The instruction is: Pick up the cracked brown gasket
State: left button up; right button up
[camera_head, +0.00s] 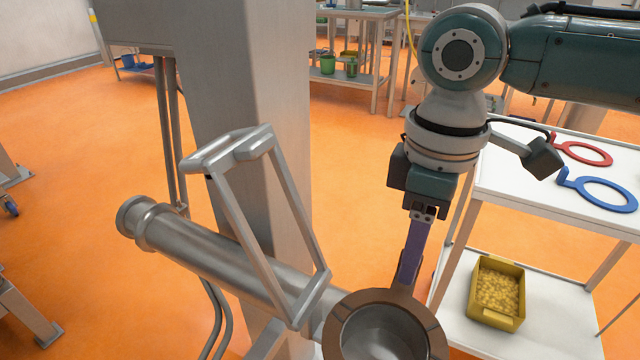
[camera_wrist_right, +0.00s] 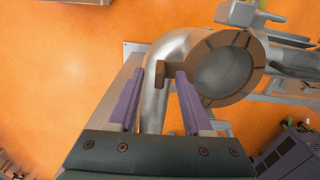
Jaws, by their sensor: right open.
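The brown gasket (camera_head: 428,325) is a ring with dark crack lines, seated around the open mouth of the steel pipe (camera_head: 225,252) at the bottom of the head view. It also shows in the right wrist view (camera_wrist_right: 204,47), where its small brown tab points left toward the space between my fingers. My right gripper (camera_head: 408,272) hangs from above at the gasket's far edge. In the wrist view its two purple fingers are apart (camera_wrist_right: 157,74), with the tab near the tips. I cannot tell whether either finger touches it. My left gripper is out of view.
A white cart (camera_head: 500,190) at right carries a red ring (camera_head: 585,152) and a blue ring (camera_head: 600,192), both with tabs. A yellow bin (camera_head: 482,316) sits on its lower shelf. A steel handle frame (camera_head: 235,210) and a column (camera_head: 245,90) stand left of my right arm.

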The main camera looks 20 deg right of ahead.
jog(key=shift+f, duration=0.55)
grip_shut()
